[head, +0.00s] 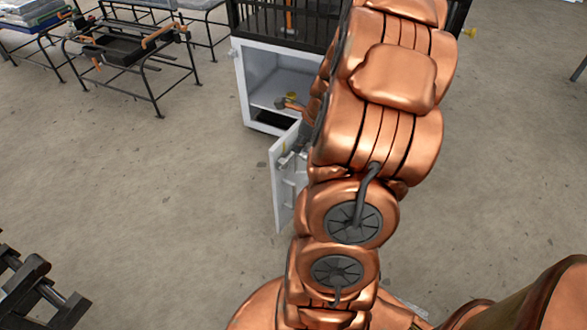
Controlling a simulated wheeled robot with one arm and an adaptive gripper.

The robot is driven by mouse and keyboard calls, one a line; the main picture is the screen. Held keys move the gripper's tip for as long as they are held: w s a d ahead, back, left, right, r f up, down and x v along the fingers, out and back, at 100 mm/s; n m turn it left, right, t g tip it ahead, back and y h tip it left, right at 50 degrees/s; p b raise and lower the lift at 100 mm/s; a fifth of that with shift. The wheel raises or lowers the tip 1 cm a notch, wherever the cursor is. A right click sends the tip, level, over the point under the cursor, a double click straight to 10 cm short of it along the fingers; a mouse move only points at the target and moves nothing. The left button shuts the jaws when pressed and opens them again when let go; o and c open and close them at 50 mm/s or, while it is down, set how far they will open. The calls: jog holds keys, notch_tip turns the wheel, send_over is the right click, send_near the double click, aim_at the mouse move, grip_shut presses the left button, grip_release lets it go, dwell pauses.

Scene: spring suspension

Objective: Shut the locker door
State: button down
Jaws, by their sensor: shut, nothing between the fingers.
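The white locker (241,85) stands at the upper middle in the head view, with its front open. Its door (281,198) is swung wide out toward me, with the inner face and its small racks partly in view. My copper arm crosses the picture and hides the right part of the locker and some of the door.
A black-framed stand (157,88) with a dark tray is at the upper left. Dark equipment (36,292) stands at lower left. The concrete floor left of the door is clear.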

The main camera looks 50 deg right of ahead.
jog(key=s+d+f+m+b, duration=0.1)
jog(key=s+d+f+m, duration=0.15)
jog(key=d+f, duration=0.2)
jog(key=w+f+b, duration=0.1)
jog(key=w+f, duration=0.7)
jog(key=shift+a+f+m+h+b, duration=0.2)
jog(key=shift+f+m+h+b, duration=0.1)
jog(key=shift+f+m+b, duration=0.15)
jog(key=shift+w+r, duration=0.15)
jog(key=shift+w, duration=0.05)
